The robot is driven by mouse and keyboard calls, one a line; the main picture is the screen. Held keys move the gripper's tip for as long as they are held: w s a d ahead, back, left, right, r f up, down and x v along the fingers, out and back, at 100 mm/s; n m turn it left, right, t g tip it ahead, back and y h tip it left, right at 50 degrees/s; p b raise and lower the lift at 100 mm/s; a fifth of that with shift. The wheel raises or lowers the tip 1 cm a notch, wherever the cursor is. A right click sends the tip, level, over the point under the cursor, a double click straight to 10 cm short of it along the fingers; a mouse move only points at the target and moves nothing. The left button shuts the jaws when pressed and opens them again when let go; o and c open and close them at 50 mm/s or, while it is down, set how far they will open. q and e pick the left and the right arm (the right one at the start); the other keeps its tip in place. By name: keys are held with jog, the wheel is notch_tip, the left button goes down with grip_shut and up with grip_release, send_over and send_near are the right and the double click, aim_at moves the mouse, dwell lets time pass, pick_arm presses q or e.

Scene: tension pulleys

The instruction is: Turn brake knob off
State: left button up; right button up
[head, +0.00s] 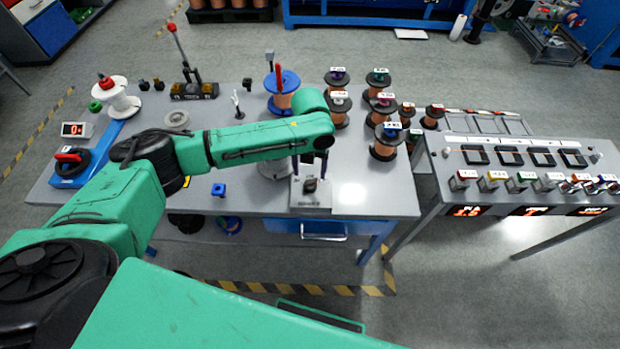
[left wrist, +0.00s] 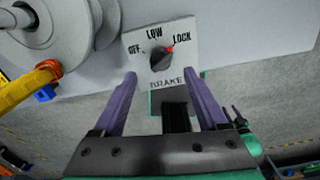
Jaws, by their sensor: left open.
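The brake knob (left wrist: 160,60) is a small dark knob on a pale plate (left wrist: 185,35) marked OFF, LOW, LOCK and BRAKE. Its red mark sits at upper right, toward LOCK. In the head view the knob (head: 311,186) is on the grey table, near its front edge. My left gripper (left wrist: 159,74) is open, with one purple finger on each side of the knob's lower part in the picture. No contact shows, and the gap in depth is hard to judge. In the head view the left gripper (head: 309,168) hangs just above the plate, partly hidden by my arm. My right gripper is not in view.
A grey spool or roller (left wrist: 75,20) stands close left of the plate in the left wrist view, with a yellow-orange part (left wrist: 35,80) below it. Several copper spools (head: 385,140) stand right of my arm. The table's front right (head: 375,195) is clear.

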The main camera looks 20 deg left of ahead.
aim_at(310, 181)
pick_arm(q)
notch_tip(310, 181, down, 6)
grip_shut()
